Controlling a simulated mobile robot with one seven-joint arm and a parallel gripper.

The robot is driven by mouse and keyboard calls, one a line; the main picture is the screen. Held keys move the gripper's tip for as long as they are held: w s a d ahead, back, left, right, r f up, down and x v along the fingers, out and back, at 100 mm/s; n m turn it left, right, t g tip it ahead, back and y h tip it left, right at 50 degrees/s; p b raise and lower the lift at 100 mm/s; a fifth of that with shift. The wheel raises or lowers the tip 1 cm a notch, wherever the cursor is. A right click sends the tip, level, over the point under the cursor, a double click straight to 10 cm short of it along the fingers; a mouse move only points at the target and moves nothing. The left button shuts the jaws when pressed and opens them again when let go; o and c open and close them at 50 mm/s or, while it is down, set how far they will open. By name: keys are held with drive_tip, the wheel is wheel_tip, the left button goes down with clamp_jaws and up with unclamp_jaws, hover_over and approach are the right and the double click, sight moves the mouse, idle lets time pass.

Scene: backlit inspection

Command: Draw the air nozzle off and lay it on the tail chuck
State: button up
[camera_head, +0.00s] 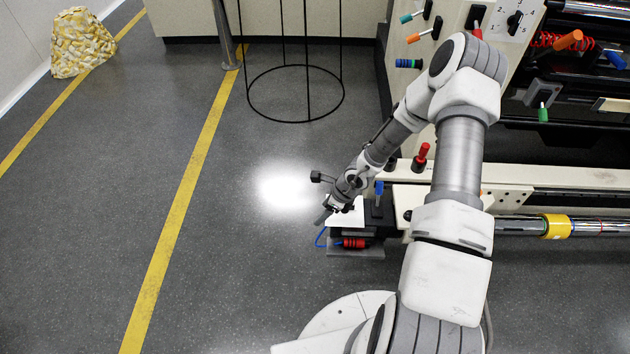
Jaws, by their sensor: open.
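My gripper (336,208) is at the end of my arm, low in the middle of the view, just above a white-topped block at the left end of the machine. It is open, and its fingers are small and partly hidden by the wrist. An orange piece on a red coiled hose (568,40) at the upper right may be the air nozzle. A red fitting with a blue tube (353,243) lies just below my gripper and could also be it. I cannot tell which part is the tail chuck; a dark block with a blue lever (379,190) stands right of my gripper.
A control panel with coloured levers (470,22) stands behind my arm. A long cream rail (560,178) and a shaft with a yellow band (556,225) run right. A black wire stand (296,95) is behind.

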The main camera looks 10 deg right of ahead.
wheel_tip(320, 180, up, 11)
drive_tip(key=w+a+m+t+y+p, duration=0.1)
drive_tip(key=a+m+t+y, duration=0.1)
drive_tip(key=t+y, duration=0.1)
drive_tip(key=shift+w+a+f+t+p, duration=0.15)
drive_tip(key=shift+w+t+p, duration=0.25)
drive_tip(key=shift+t, duration=0.1)
drive_tip(key=s+a+r+n+g+p, duration=0.1)
drive_tip(key=s+a+r+n+p, duration=0.2)
drive_tip(key=r+n, duration=0.85)
drive_tip(key=s+a+r+n+g+p, duration=0.1)
drive_tip(key=s+a+r+n+p, duration=0.3)
drive_tip(key=r, duration=1.4)
drive_tip(key=s+d+r+n+h+p, duration=0.1)
drive_tip(key=s+d+r+n+h, duration=0.1)
drive_tip(key=s+r, duration=0.3)
drive_tip(key=s+d+r+n+h+p, duration=0.1)
drive_tip(key=s+d+r+n+h, duration=0.1)
drive_tip(key=s+r+n, duration=0.3)
drive_tip(key=s+d+r+n+t+h+p, duration=0.1)
drive_tip(key=s+d+r+n+h, duration=0.1)
drive_tip(key=s+d+r+n, duration=0.2)
drive_tip(key=shift+s+r+h, duration=0.3)
drive_tip(key=shift+s+r, duration=0.85)
drive_tip(key=shift+r, duration=1.05)
